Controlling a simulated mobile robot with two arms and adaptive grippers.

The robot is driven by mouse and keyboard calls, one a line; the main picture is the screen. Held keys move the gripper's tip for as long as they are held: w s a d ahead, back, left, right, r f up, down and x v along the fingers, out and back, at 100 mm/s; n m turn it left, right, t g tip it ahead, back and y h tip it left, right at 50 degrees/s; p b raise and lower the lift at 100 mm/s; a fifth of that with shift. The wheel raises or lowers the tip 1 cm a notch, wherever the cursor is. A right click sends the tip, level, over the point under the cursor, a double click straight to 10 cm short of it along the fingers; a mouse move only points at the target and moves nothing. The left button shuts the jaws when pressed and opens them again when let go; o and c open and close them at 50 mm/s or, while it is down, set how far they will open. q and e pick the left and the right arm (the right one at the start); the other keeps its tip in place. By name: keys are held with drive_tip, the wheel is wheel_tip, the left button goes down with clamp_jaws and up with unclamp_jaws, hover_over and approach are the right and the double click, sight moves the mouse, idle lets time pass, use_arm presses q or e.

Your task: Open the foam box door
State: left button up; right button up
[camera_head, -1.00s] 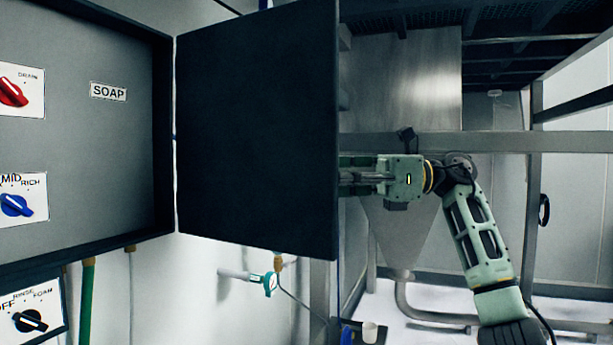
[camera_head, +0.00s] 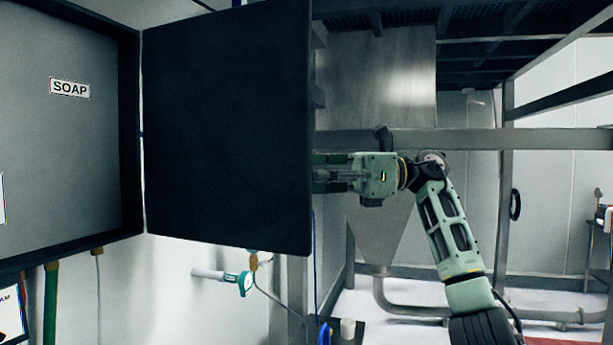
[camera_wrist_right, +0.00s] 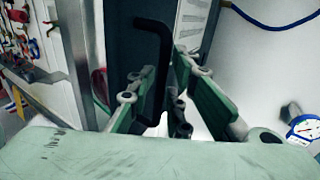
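The foam box door (camera_head: 228,125) is a dark panel. It stands swung open to the right of the grey box interior (camera_head: 70,140), which bears a SOAP label. My right gripper (camera_head: 337,180) is at the door's right edge, with its fingertips hidden behind the door. In the right wrist view, the fingers of my right gripper (camera_wrist_right: 170,88) are apart, on either side of the bent black door handle (camera_wrist_right: 152,50). I cannot tell whether a finger touches the handle. My left gripper is not in view.
A metal hopper (camera_head: 380,80) and frame stand behind my right arm. A pipe with a teal-rimmed gauge (camera_head: 245,283) sticks out below the door. A green hose (camera_head: 51,305) hangs under the box. Floor shows at the lower right.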

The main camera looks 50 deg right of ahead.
drive_tip(key=v, duration=1.2)
idle(0.6)
